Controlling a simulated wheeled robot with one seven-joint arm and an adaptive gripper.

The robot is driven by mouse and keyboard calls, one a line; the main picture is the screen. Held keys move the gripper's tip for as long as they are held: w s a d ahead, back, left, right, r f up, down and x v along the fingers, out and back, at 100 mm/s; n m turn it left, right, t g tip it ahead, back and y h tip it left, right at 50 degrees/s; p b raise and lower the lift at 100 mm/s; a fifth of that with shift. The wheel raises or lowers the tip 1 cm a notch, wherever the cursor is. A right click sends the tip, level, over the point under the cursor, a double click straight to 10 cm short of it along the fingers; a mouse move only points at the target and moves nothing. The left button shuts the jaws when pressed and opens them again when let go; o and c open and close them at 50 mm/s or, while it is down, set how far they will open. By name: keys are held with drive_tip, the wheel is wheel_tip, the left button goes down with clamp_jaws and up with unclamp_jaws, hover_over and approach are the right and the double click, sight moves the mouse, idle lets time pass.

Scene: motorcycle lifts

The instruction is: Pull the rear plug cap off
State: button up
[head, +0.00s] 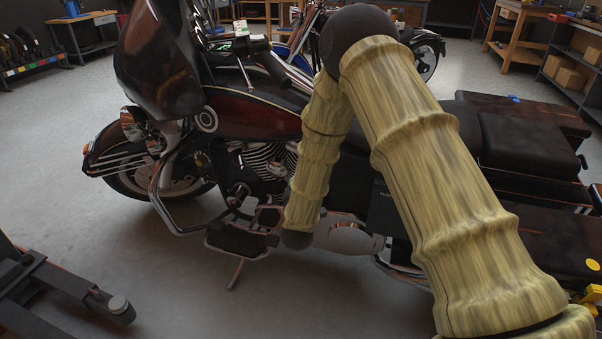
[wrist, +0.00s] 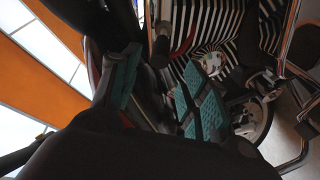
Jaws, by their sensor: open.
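The motorcycle's finned engine (head: 262,160) shows in the head view, partly behind my arm. Its cooling fins (wrist: 215,25) fill the upper middle of the wrist view as dark and bright stripes. My gripper (wrist: 162,85) has teal-padded fingers spread well apart, one on each side, facing the fins. A dark, stubby piece (wrist: 160,48) shows between and beyond the fingertips, in front of the fins. I cannot tell whether it is the rear plug cap. I see nothing held between the pads. In the head view my gripper and the rear plug area are hidden by my arm.
The dark red tank (head: 250,112) is above the engine. A chrome crash bar (head: 160,195) and footboard (head: 240,238) lie left and below. A bright chrome tube (wrist: 288,35) is right of the fingers. Open floor (head: 150,280) lies in front of the motorcycle.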

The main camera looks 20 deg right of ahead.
drive_tip(key=v, duration=0.4)
drive_tip(key=shift+s+a, duration=0.1)
drive_tip(key=shift+s, duration=0.2)
drive_tip(key=s+f+m+g+y, duration=0.35)
drive_tip(key=s+f+g, duration=0.45)
drive_tip(key=s+f, duration=1.2)
drive_tip(key=s+d+f+m+g+y, duration=0.15)
drive_tip(key=s+f+g, duration=0.4)
drive_tip(key=s, duration=0.95)
drive_tip(key=s+f+m+g+y, duration=0.15)
drive_tip(key=s+f+g, duration=0.35)
drive_tip(key=s, duration=1)
wheel_tip(320, 180, up, 26)
drive_tip(key=t+p, duration=0.1)
drive_tip(key=p, duration=2.5)
drive_tip(key=shift+w+m+h+p, duration=0.35)
drive_tip(key=shift+t, duration=0.25)
